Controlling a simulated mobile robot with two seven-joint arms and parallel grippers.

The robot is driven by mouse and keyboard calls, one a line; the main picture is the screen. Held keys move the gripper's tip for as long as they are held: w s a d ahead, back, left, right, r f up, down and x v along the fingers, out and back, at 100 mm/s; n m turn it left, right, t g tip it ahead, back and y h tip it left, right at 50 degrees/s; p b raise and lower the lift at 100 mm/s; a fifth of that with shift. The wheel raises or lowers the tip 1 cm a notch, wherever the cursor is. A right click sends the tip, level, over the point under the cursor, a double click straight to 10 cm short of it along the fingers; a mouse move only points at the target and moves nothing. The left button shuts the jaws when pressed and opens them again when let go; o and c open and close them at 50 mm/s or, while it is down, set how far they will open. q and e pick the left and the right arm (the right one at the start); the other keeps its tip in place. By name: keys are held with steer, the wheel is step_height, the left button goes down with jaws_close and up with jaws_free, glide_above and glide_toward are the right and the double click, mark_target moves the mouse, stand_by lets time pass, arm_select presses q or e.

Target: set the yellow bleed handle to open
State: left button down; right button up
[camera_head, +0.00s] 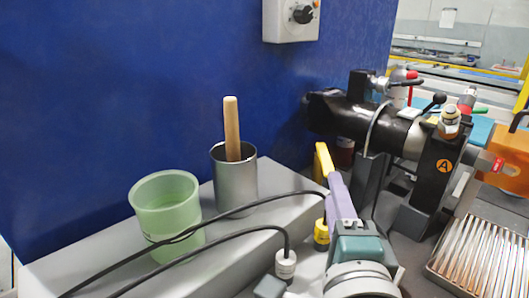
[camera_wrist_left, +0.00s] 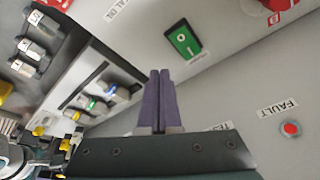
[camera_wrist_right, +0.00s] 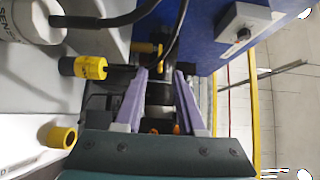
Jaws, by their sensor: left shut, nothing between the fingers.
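A yellow bar (camera_head: 322,160), which looks like the bleed handle, stands just beyond my right gripper (camera_head: 333,180) in the head view. In the right wrist view a yellow piece (camera_wrist_right: 157,48) shows ahead, between and past the purple fingertips (camera_wrist_right: 161,72). The right fingers are apart with nothing held between them. I cannot tell whether they touch the handle, and its open or closed marking does not show. My left gripper (camera_wrist_left: 160,73) is shut and empty in front of a grey panel, in the left wrist view only.
A green cup (camera_head: 167,205) and a metal cup (camera_head: 234,180) with a wooden stick stand on the grey ledge. Black cables cross it to yellow-collared connectors (camera_head: 322,232). A black pipe assembly (camera_head: 350,115) and a ribbed tray (camera_head: 480,250) lie right. The left panel has a green switch (camera_wrist_left: 183,40).

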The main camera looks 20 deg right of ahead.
arm_select(q)
steer(key=shift+r, duration=0.15)
steer(key=shift+d, duration=0.1)
arm_select(e)
steer(key=shift+s+a, duration=0.3)
steer(key=shift+s, duration=0.35)
